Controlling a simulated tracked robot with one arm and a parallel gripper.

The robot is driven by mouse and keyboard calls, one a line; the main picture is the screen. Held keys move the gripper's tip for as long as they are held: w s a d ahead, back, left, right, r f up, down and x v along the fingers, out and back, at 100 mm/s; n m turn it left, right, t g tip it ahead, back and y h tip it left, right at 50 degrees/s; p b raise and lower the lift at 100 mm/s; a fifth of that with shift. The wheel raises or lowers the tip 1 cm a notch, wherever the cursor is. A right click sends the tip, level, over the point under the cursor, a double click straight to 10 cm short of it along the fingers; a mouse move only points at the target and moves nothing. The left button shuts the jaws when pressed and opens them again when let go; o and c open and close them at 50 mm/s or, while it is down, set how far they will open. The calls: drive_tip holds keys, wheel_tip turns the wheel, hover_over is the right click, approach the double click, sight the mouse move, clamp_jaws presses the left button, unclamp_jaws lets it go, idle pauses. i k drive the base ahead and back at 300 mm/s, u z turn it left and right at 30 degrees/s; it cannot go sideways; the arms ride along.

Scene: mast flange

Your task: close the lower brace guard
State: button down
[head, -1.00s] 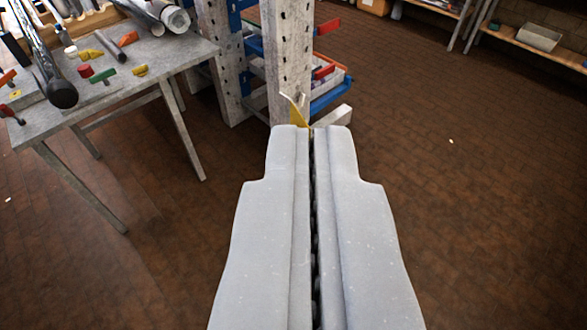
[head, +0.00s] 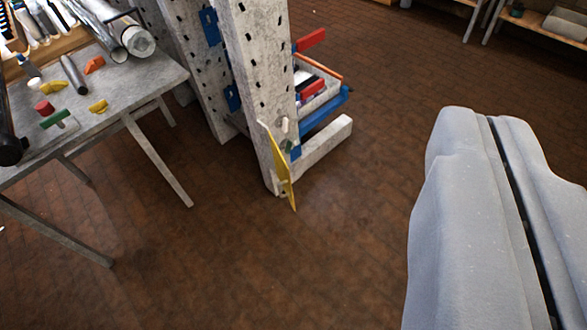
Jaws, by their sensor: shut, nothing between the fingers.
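The lower brace guard looks to be the yellow plate (head: 279,170) low on the near grey mast post (head: 258,90). It is seen nearly edge-on and stands out from the post, so it appears swung open. A small pale knob and a green part show beside it, too small to tell exactly. My gripper (head: 485,112) is at the right of the view, its two grey fingers shut with nothing between them. It is to the right of the yellow plate and apart from it.
A grey work table (head: 100,110) with tools and tubes stands at the left. Blue and orange trays (head: 322,92) sit behind the post. A pale base beam (head: 325,150) extends right from the post. Brown floor is clear between plate and gripper.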

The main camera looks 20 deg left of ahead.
sight(282, 170)
drive_tip(key=u, duration=0.25)
drive_tip(key=i, duration=1.1)
drive_tip(key=u, duration=0.95)
drive_tip(key=i, duration=0.3)
drive_tip(key=u, duration=0.2)
